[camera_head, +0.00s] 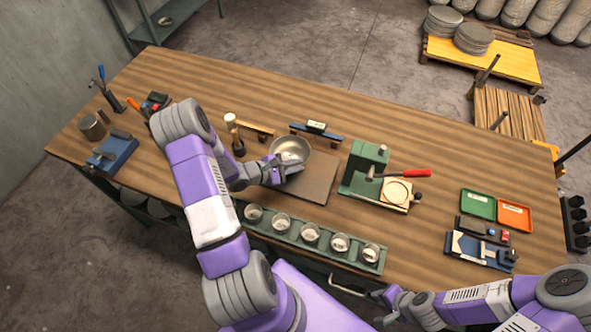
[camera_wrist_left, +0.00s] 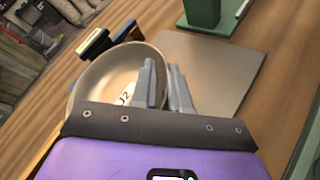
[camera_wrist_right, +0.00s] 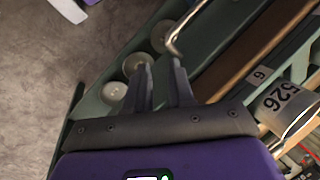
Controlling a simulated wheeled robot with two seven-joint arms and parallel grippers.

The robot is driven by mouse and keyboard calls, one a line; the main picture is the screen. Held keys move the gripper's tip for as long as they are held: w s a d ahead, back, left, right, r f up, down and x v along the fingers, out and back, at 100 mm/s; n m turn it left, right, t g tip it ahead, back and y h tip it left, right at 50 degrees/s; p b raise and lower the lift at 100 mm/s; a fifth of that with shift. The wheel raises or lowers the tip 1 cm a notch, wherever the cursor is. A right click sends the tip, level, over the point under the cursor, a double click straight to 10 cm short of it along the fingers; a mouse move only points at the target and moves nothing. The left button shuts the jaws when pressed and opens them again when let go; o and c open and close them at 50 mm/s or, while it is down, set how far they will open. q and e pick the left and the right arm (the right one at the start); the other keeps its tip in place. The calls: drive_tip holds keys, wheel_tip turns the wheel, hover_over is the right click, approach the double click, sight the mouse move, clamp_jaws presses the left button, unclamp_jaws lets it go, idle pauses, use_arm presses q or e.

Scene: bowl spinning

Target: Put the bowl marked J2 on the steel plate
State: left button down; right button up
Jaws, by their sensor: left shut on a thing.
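The bowl marked J2 (camera_head: 290,147) is a round metal bowl at the far left corner of the steel plate (camera_head: 318,182). In the left wrist view, the bowl (camera_wrist_left: 98,72) shows a white J2 label, and the plate (camera_wrist_left: 225,62) lies beside and beyond it. My left gripper (camera_head: 279,170) is shut on the bowl's near rim, one finger inside and one outside. I cannot tell if the bowl's base touches the plate or the table. My right gripper (camera_head: 386,300) is at the table's front edge, fingers apart and empty (camera_wrist_right: 161,68).
A green rack (camera_head: 295,243) with several small cups lies in front of the plate. A green press (camera_head: 362,166) stands right of it. A metal handle (camera_wrist_right: 181,38) is near my right fingers.

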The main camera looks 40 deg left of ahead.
sight(295, 176)
use_arm(q)
drive_tip(key=shift+f, duration=1.55)
drive_tip(key=shift+f, duration=0.1)
drive_tip(key=c, duration=1.1)
unclamp_jaws()
